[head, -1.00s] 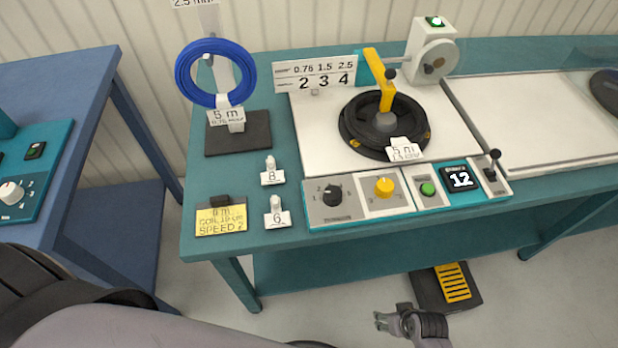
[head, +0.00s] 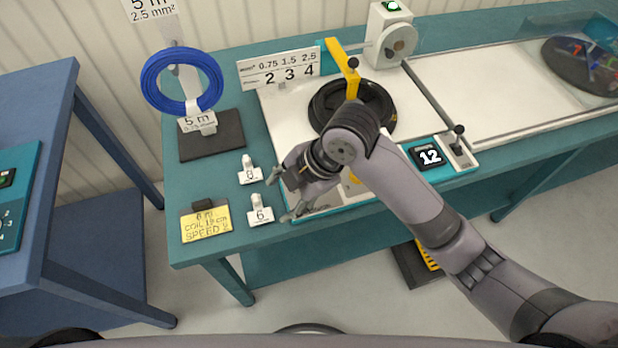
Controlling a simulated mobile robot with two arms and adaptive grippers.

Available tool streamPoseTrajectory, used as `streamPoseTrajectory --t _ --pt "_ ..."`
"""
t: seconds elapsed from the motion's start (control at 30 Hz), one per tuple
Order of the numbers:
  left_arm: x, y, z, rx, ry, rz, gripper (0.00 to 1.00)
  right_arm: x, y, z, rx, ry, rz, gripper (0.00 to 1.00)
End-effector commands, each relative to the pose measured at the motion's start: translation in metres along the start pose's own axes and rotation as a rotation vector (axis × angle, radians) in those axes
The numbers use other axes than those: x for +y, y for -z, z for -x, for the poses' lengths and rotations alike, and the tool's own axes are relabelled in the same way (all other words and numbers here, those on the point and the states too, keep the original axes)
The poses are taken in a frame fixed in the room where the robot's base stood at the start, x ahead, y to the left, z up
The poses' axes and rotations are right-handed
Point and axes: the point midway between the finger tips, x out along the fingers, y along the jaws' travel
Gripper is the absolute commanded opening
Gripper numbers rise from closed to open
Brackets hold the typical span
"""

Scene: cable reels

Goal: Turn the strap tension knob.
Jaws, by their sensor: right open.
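The control panel (head: 335,205) runs along the front edge of the teal bench. Its black numbered knob, seen earlier at the panel's left end, is now hidden behind my right gripper. A sliver of the yellow knob (head: 355,178) shows beside my right arm. My right gripper (head: 281,197) is open, with its fingers spread, over the left end of the panel. I see nothing between its fingers and cannot tell whether it touches the knob. My left gripper is not in view. A sign (head: 280,72) pairs 0.75, 1.5, 2.5 with 2, 3, 4.
White number tags marked 8 (head: 250,172) and 6 (head: 261,211) stand just left of the gripper. A yellow note (head: 205,222) lies farther left. A blue cable coil (head: 181,80) hangs on a stand. A black reel (head: 375,105) with a yellow arm (head: 342,66) stands behind.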

Motion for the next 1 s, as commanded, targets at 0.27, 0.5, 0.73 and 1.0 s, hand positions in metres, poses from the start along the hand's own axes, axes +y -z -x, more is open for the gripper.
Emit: streamPoseTrajectory --t 0.27,0.5,0.73,1.0 --pt "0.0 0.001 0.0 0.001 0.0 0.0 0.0 0.043 -0.016 0.044 -0.093 0.262 0.691 0.53" --pt "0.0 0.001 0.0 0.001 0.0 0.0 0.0 0.065 -0.043 0.093 -0.127 0.454 0.992 0.53" --pt "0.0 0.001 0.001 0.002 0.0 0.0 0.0 0.068 -0.051 0.104 -0.124 0.504 1.056 0.53" --pt "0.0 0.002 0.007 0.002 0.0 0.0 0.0 0.053 -0.065 0.065 -0.121 0.504 1.054 0.53"
